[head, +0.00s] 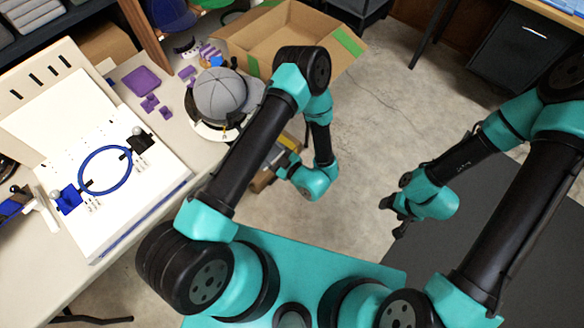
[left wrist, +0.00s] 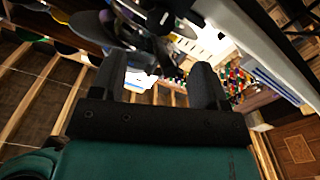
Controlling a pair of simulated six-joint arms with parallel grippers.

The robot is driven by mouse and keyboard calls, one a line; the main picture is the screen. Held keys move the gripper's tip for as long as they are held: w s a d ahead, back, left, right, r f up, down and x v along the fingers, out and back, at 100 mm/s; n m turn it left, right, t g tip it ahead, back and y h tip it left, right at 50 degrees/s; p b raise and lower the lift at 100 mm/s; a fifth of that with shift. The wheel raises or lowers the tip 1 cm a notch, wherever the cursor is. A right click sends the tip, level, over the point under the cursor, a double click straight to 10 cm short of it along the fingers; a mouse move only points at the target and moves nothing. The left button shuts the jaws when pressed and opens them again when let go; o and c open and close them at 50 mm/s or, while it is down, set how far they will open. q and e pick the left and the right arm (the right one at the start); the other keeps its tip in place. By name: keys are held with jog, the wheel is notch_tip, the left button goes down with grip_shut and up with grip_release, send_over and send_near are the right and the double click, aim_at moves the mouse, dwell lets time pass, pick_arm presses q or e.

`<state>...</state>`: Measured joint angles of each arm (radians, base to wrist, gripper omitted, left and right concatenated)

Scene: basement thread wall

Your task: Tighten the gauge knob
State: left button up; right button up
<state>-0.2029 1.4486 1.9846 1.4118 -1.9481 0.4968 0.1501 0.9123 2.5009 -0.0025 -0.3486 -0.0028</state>
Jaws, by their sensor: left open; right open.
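A white board (head: 115,205) on the table at left in the head view carries a blue ring (head: 83,160). A black block with a grey ball-shaped knob (head: 137,131) sits at the ring's upper right. A blue block (head: 69,200) with a small round knob (head: 54,194) sits at its lower left. I cannot tell which is the gauge knob. My left gripper is open and empty in the left wrist view (left wrist: 158,75), away from the board; its fingers are not clear in the head view. My right gripper (head: 394,215) is open and empty over the floor at right.
A grey cap (head: 221,94) and purple parts (head: 143,82) lie on the table beyond the board. An open cardboard box (head: 285,35) is behind my left arm. The floor (head: 385,110) between my arms is clear.

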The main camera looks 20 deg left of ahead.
pick_arm(q)
jog(key=v, duration=0.9)
jog(key=shift+a, duration=0.2)
jog(key=x, duration=1.4)
jog(key=shift+w, duration=0.1)
jog(key=a+n, duration=0.1)
jog(key=n, duration=0.1)
jog(key=w+a+n, duration=0.1)
jog(key=n, duration=0.1)
jog(key=shift+a, duration=0.1)
dwell(3.2)
jog(key=shift+s+f, duration=0.1)
jog(key=shift+s, duration=0.05)
